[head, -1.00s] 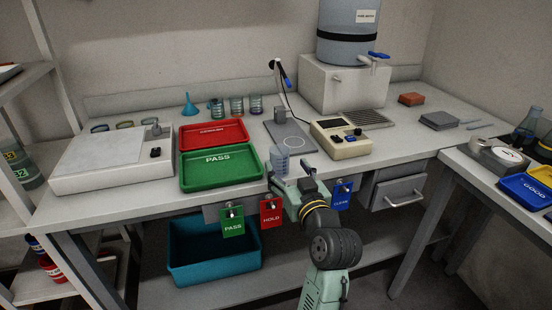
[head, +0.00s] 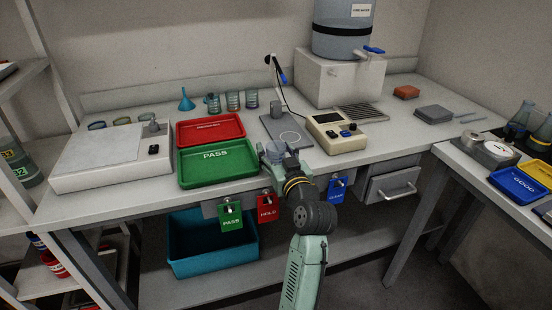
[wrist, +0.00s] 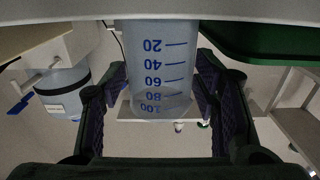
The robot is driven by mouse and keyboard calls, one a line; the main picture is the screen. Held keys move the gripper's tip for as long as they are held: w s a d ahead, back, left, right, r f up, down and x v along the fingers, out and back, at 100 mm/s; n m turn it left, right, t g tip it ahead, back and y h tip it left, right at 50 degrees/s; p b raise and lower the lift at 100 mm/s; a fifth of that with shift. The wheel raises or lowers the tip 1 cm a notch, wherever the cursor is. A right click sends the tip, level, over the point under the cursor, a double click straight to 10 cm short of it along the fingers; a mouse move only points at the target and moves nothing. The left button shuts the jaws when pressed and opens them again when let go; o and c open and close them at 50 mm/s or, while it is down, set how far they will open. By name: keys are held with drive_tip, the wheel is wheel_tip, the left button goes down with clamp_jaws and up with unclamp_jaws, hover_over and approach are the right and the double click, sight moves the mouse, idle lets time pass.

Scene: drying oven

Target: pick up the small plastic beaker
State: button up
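The small plastic beaker (head: 276,147) stands near the front edge of the bench, right of the green PASS tray. In the wrist view the clear beaker (wrist: 158,55), with blue graduation marks, appears upside down between the two finger pads. My gripper (head: 279,157) is around the beaker, one finger on each side. The fingers look spread, and I cannot make out firm contact with the wall. The beaker's lower part is hidden by my gripper in the head view.
The green PASS tray (head: 232,171) is close on the left, with a red tray (head: 211,129) behind it. A stand with a grey base (head: 285,131) is just behind the beaker. A beige instrument (head: 338,136) is to the right. Hanging tags (head: 267,207) line the front edge.

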drive_tip(key=c, duration=0.7)
drive_tip(key=shift+r, duration=0.1)
drive_tip(key=shift+c, duration=0.2)
